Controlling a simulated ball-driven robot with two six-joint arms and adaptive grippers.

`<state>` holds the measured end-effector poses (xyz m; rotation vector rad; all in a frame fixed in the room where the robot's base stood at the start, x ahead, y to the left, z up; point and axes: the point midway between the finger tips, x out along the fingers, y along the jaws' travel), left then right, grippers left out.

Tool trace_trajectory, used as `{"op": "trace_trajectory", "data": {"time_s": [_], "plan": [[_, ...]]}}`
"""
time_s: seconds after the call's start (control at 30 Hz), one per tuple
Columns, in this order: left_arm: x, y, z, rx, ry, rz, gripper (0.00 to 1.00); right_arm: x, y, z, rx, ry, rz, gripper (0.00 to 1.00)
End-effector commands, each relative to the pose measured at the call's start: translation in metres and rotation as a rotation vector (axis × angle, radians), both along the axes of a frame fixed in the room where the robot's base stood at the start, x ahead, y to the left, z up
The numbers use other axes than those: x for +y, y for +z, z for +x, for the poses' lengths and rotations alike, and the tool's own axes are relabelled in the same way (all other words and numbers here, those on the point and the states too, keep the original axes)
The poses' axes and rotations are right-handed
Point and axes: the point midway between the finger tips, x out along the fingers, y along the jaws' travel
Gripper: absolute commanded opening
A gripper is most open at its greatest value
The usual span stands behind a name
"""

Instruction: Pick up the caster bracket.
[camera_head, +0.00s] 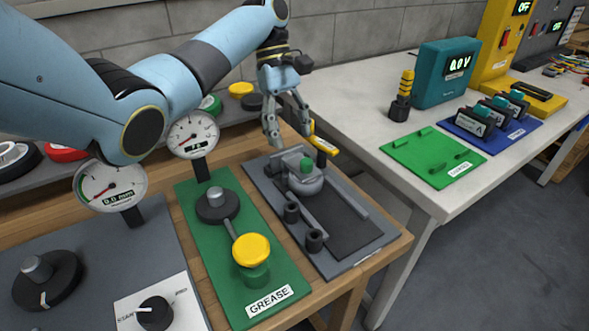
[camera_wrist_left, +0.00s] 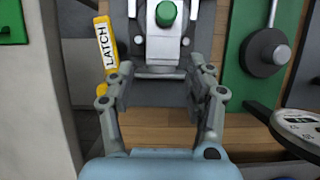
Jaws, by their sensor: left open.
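A silver-grey part with a green round knob (camera_head: 306,184) sits on the dark grey fixture (camera_head: 375,238); I take it to be the caster bracket, though its outline is partly unclear. In the left wrist view the same pale metal part (camera_wrist_left: 163,50) shows at the top centre, cut off by the frame edge. My left gripper (camera_head: 288,136) is open and empty, pointing down above the far end of the fixture. In the left wrist view its fingers (camera_wrist_left: 165,86) stand apart, just short of the part. My right gripper is not in view.
A yellow latch handle (camera_wrist_left: 106,45) stands close to the left finger in the wrist view. The green grease station (camera_head: 262,292) with its yellow knob and dial gauges (camera_head: 193,135) are beside the fixture. A white table (camera_head: 365,125) carries a teal meter and colored mats.

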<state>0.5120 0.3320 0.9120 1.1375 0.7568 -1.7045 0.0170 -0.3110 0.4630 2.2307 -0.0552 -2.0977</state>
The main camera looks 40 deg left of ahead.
Motion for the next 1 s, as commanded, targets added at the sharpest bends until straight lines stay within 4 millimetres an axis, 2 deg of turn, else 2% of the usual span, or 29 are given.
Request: {"op": "trace_trajectory", "data": {"time_s": [0.2,0.33,0.57,1.0], "plan": [[-0.009,-0.026,-0.007,0.003,0.000,-0.001,0.54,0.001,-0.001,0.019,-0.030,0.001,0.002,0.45],[-0.015,-0.043,-0.010,0.001,0.000,-0.001,0.54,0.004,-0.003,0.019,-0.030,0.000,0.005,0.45],[-0.017,-0.046,-0.010,0.000,-0.001,0.000,0.54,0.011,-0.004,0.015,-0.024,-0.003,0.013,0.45],[-0.016,-0.045,-0.010,0.000,0.000,0.000,0.00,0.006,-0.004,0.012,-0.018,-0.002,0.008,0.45]]}}
